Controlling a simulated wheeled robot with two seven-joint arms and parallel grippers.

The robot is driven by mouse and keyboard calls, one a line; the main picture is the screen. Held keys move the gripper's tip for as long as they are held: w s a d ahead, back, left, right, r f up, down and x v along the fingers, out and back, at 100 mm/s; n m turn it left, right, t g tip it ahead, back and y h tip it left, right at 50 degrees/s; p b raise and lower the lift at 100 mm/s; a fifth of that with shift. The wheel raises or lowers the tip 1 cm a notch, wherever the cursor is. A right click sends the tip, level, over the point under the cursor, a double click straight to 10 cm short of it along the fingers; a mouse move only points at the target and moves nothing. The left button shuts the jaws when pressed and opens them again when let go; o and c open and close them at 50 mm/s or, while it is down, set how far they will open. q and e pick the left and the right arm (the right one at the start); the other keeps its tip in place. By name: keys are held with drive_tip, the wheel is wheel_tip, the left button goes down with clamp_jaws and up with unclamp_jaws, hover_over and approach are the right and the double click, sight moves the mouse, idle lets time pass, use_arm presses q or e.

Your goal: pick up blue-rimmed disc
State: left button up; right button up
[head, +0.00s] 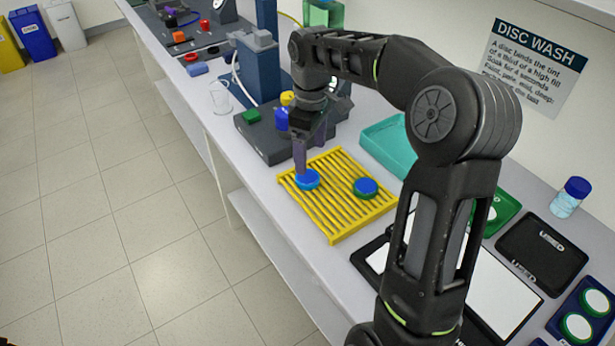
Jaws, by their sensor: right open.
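A yellow slatted rack (335,215) lies on the bench and bears two blue-topped discs. The left one, the blue-rimmed disc (308,181), looks blue all round. The other disc (366,187) has a green rim and lies to its right. My right gripper (303,174) points down at the blue-rimmed disc, with its purple-grey fingers open and a fingertip overlapping the disc's far edge in the picture. I cannot tell whether they touch. My left gripper is out of view.
A dark grey rig (262,140) with coloured blocks stands just behind the rack. A teal tray (388,145) lies to the right, below the "DISC WASH" sign (532,65). A lidded jar (570,198) and a black "USED" tray (542,255) stand further right.

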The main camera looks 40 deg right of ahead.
sight(308, 177)
drive_tip(key=shift+f, duration=0.75)
drive_tip(key=shift+s+a+f+p, duration=0.15)
drive_tip(key=shift+f+p, duration=0.1)
drive_tip(key=shift+f, duration=0.6)
drive_tip(key=shift+w+a+f+p, duration=0.15)
drive_tip(key=shift+f+p, duration=0.1)
drive_tip(key=shift+f, duration=0.65)
drive_tip(key=shift+s+a+f+p, duration=0.15)
drive_tip(key=shift+f+p, duration=0.1)
drive_tip(key=shift+f, duration=0.6)
drive_tip(key=c, duration=1.4)
drive_tip(key=shift+r, duration=0.15)
drive_tip(key=shift+c, duration=0.2)
wheel_tip(308, 177, up, 10)
drive_tip(key=b, duration=0.1)
